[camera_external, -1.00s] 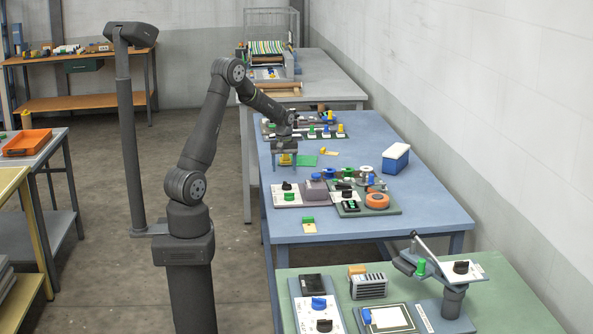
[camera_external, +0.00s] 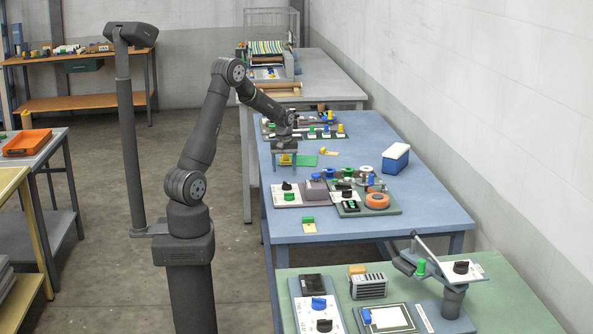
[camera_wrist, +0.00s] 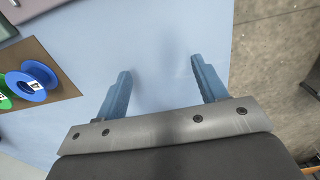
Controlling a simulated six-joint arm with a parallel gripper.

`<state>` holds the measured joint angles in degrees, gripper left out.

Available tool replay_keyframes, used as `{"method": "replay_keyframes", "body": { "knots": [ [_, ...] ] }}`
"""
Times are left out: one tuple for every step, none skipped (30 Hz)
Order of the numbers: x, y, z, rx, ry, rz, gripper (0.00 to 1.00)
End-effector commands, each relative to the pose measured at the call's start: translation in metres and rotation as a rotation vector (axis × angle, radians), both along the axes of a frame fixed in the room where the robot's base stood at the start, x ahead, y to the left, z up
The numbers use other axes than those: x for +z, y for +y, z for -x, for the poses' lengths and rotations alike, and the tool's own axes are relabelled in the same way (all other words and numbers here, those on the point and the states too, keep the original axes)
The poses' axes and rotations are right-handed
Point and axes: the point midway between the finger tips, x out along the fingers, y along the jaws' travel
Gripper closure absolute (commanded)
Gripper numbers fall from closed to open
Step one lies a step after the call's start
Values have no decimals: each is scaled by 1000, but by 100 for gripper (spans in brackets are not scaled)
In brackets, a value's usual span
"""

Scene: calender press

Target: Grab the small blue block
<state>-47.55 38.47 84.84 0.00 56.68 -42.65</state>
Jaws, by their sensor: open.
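My gripper (camera_external: 285,164) is over the left part of the blue table (camera_external: 340,225), pointing down. In the wrist view its two blue fingers (camera_wrist: 161,72) are apart, with only bare light-blue tabletop between them. I cannot make out a small blue block for certain. A small blue piece (camera_external: 367,316) sits at the left edge of a framed white pad on the green bench, far from my gripper; its shape is too small to tell. The wrist view shows a blue spool (camera_wrist: 33,82) left of the fingers, on a brown board.
A blue box with a white top (camera_external: 396,160) stands at the table's right. The table's front is mostly clear.

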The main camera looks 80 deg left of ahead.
Motion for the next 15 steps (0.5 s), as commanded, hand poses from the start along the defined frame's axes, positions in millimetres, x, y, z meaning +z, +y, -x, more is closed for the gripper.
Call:
{"method": "replay_keyframes", "body": {
  "knots": [
    [0, 0, 0, 0, 0, 0, 45],
    [0, 0, 0, 0, 0, 0, 50],
    [0, 0, 0, 0, 0, 0, 50],
    [0, 0, 0, 0, 0, 0, 50],
    [0, 0, 0, 0, 0, 0, 50],
    [0, 0, 0, 0, 0, 0, 50],
    [0, 0, 0, 0, 0, 0, 50],
    [0, 0, 0, 0, 0, 0, 50],
    [0, 0, 0, 0, 0, 0, 50],
    [0, 1, 0, 0, -1, -1, 50],
    [1, 4, -1, -2, -2, -4, 50],
    [3, 9, -2, -4, -5, -10, 50],
    [5, 16, -4, -8, -9, -17, 50],
    [8, 25, -6, -14, -13, -26, 50],
    [13, 39, -8, -22, -19, -43, 50]
  ]
}}
